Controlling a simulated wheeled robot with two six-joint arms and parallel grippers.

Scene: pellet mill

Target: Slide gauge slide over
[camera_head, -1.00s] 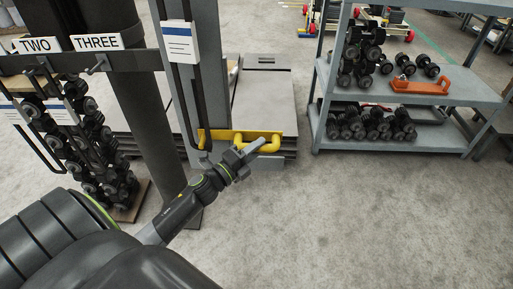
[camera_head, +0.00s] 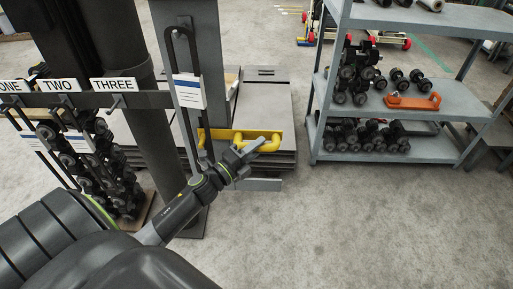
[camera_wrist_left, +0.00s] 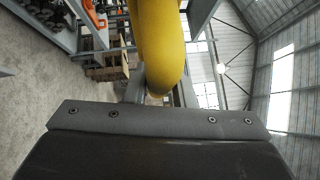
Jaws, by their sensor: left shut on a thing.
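The gauge slide (camera_head: 218,134) is a yellow bar with a yellow loop handle, set across a grey upright post (camera_head: 186,140). A grey bar (camera_head: 262,184) sticks out to the right below the slide. My right gripper is not in view.
A white and blue card (camera_head: 189,91) hangs on the post above the slide. A rail (camera_head: 130,100) with hooks and ONE, TWO, THREE labels stands left. A grey shelf rack (camera_head: 390,150) with dumbbells stands right. Floor at lower right is clear.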

